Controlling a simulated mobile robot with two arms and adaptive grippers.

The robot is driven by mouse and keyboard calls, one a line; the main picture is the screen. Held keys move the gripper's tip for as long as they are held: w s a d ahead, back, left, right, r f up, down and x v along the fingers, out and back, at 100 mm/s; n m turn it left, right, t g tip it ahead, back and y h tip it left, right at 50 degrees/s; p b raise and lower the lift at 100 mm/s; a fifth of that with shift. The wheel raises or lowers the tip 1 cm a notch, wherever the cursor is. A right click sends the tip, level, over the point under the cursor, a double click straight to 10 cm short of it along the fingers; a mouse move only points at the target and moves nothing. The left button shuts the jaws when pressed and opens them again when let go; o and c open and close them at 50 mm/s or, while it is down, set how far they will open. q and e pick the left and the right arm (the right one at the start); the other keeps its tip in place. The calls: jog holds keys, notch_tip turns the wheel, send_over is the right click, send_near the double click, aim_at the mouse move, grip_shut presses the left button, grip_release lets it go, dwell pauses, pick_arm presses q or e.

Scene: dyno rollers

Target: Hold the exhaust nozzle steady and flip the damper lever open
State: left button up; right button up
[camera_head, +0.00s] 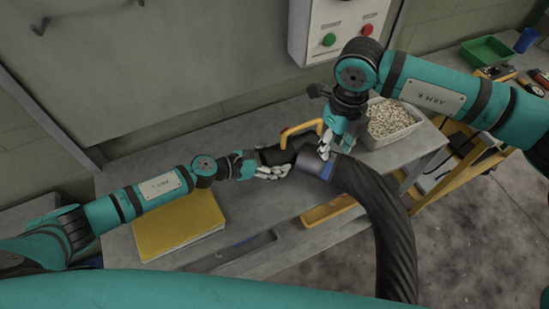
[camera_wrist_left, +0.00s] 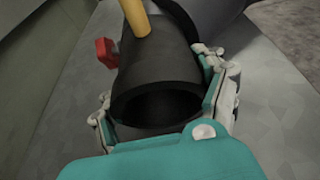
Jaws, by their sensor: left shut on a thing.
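The exhaust nozzle (camera_head: 276,154) is a black tube at the end of a thick black hose (camera_head: 388,215), lying above the bench with a yellow handle (camera_head: 290,131) arching over it. In the left wrist view its open round mouth faces me, and the nozzle (camera_wrist_left: 155,75) sits between my left fingers. My left gripper (camera_head: 272,171) is shut on the nozzle near its mouth. A small red lever (camera_wrist_left: 107,52) sticks out from the nozzle's left side in that view; I cannot make it out in the head view. My right gripper (camera_head: 325,148) is at the nozzle's hose end; its finger opening is unclear.
A yellow folder (camera_head: 178,232) lies on the grey bench (camera_head: 120,180) at the left. A white bin of pale pieces (camera_head: 392,122) stands behind my right arm. A control box with green and red buttons (camera_head: 343,30) is on the wall. A yellow cart (camera_head: 450,180) stands at the right.

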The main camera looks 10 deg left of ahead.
pick_arm(q)
jog(key=c, duration=0.4)
jog(key=shift+c, duration=0.3)
pick_arm(e)
jog(key=shift+s+a, duration=0.1)
jog(key=shift+a, duration=0.05)
jog(key=c, duration=0.4)
jog(key=shift+s+a+f+m+y, duration=0.2)
jog(key=shift+a+m+y, duration=0.1)
jog(key=shift+m, duration=0.4)
jog(key=shift+c, duration=1.2)
jog(key=m, duration=0.1)
jog(key=a+m+y, duration=0.1)
jog(key=m, duration=0.2)
jog(key=shift+s+a+f+y, duration=0.2)
jog(key=shift+s+a+y, duration=0.1)
jog(key=shift+s+a, duration=0.05)
grip_shut()
jog(key=d+m+y, duration=0.1)
jog(key=m, duration=0.7)
jog(key=w+m+t+y, duration=0.1)
jog(key=m+y, duration=0.1)
jog(key=m, duration=0.6)
jog(key=d+m+t+y, duration=0.1)
jog(key=m+y, duration=0.1)
jog(key=m, duration=0.6)
jog(key=shift+w+d+f, duration=0.1)
jog(key=shift+w+d, duration=0.25)
